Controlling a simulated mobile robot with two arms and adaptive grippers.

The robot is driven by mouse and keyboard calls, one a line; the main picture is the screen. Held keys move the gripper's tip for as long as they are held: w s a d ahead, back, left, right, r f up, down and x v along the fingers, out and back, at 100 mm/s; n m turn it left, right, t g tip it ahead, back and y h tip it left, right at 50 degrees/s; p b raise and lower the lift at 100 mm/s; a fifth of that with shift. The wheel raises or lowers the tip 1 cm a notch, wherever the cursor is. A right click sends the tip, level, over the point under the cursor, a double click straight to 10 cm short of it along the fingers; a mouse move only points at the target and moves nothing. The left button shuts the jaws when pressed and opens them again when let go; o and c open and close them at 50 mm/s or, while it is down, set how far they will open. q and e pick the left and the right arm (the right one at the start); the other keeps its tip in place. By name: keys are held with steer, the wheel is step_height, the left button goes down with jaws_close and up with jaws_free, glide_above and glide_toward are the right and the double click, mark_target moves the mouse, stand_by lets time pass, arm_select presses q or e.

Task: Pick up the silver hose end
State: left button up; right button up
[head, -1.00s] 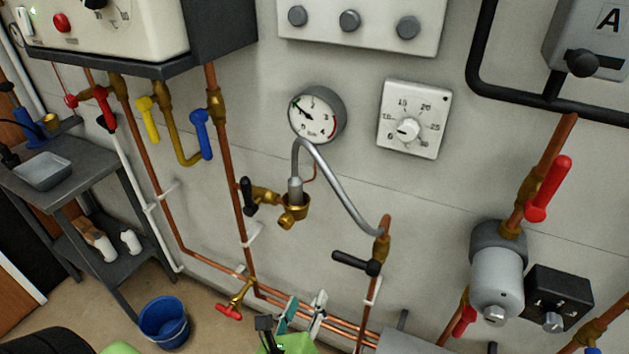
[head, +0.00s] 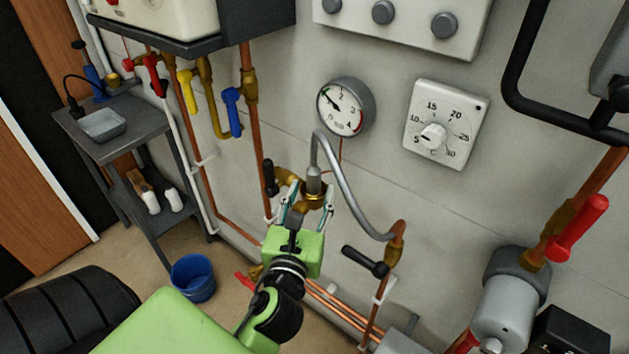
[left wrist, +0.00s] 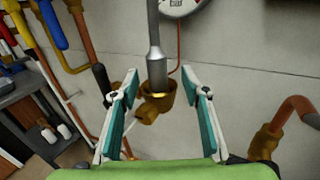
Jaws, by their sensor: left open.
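The silver hose end (head: 314,181) stands upright in a brass cup-shaped fitting (head: 317,198) on the wall. The grey hose (head: 352,194) arches from its top down to a copper pipe on the right. My left gripper (head: 308,205) is open in front of the fitting. In the left wrist view, the silver hose end (left wrist: 157,72) and the brass fitting (left wrist: 158,97) appear between the two teal-padded fingers of the left gripper (left wrist: 160,103), beyond their tips. I cannot see the fingers touching either. My right gripper is not in view.
A black-handled valve (head: 365,262) is right of the gripper, and another black handle (head: 269,178) is close on its left. A pressure gauge (head: 346,108) is above. A grey trolley (head: 130,140) and blue bucket (head: 193,278) are at left.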

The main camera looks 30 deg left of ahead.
mark_target(312, 182)
arm_select(q)
steer(key=shift+w+a+r, duration=0.1)
steer(key=shift+w+a, duration=0.05)
steer(key=shift+w, duration=0.1)
steer(key=p+x, duration=0.2)
steer(key=x, duration=0.2)
steer(key=shift+w+a, duration=0.15)
steer(key=shift+a, duration=0.1)
steer(key=shift+w+a, duration=0.1)
steer(key=shift+w, duration=0.1)
steer(key=shift+s, duration=0.1)
steer(key=shift+c, duration=1.4)
jaws_close()
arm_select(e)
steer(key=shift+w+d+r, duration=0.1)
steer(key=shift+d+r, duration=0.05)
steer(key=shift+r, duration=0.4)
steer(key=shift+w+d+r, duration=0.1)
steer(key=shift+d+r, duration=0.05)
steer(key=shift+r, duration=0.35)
